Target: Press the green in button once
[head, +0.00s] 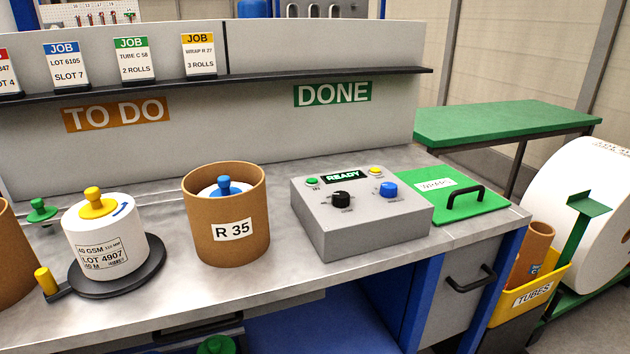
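A grey control box (362,225) stands on the metal bench right of centre in the head view. On its sloped top, a small green button (312,181) sits at the back left. The small label near it is too small to read. A display (345,177) beside it reads READY. A yellow button (376,170) sits at the back right. A black knob (341,199) and a blue knob (388,189) are nearer the front. Neither of my grippers is in view, and nothing touches the box.
A brown tube marked R 35 (226,250) stands left of the box. Farther left, a white roll (105,232) stands on a black disc. A green lid with a black handle (490,203) lies right of the box. A shelf (270,79) with job cards runs behind.

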